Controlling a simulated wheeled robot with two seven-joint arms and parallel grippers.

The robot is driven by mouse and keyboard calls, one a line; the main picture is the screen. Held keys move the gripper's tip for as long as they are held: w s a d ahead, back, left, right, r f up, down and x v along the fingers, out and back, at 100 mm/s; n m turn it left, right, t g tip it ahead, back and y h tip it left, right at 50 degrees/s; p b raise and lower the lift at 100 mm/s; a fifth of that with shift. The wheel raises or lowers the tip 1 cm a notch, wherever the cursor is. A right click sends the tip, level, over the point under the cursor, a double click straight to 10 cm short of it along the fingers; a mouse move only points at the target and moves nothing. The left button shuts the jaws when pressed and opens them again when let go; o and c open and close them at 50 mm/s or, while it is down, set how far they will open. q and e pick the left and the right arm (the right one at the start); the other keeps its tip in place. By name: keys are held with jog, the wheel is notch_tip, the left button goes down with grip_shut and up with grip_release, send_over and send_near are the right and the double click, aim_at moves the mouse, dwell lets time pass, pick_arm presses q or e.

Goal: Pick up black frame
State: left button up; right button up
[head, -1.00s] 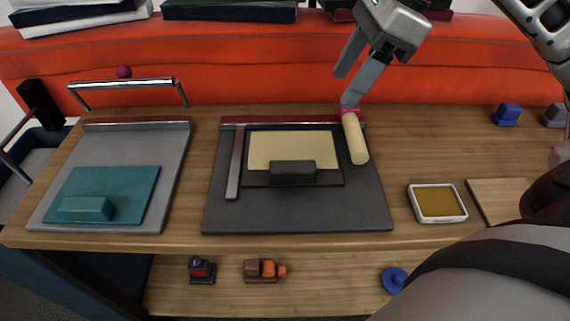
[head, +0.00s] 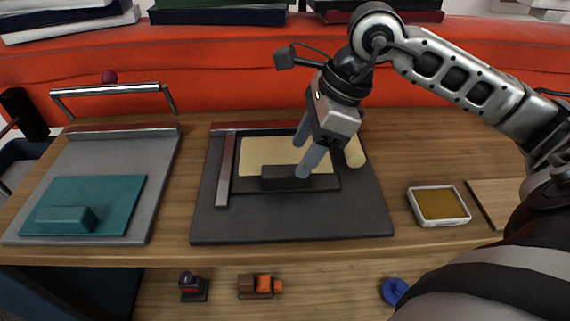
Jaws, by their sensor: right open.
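The black frame (head: 327,182) lies flat on the dark grey board (head: 345,222). It surrounds a cream sheet (head: 262,152) and has a raised black block (head: 278,184) along its front side. My right gripper (head: 304,157) is open above the right part of the frame, fingers pointing down. Its near fingertip overlaps the right end of the block in the picture; I cannot tell whether it touches. The far finger is over the frame's back right area. Nothing shows between the fingers. My left gripper is out of view.
A cream roller (head: 354,152) lies right of the frame, partly behind my gripper. A grey board with a teal plate (head: 118,190) and a metal bar (head: 110,88) stands at left. An ink pad (head: 438,205) sits at right. Small items lie on the lower shelf (head: 330,285).

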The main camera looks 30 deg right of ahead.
aim_at(288, 169)
jog(key=x, duration=0.5)
jog(key=shift+w+a+r+p, duration=0.1)
jog(key=shift+a+p, duration=0.15)
jog(key=shift+p, duration=0.1)
jog(key=c, duration=1.1)
grip_shut()
jog(key=shift+r, duration=0.1)
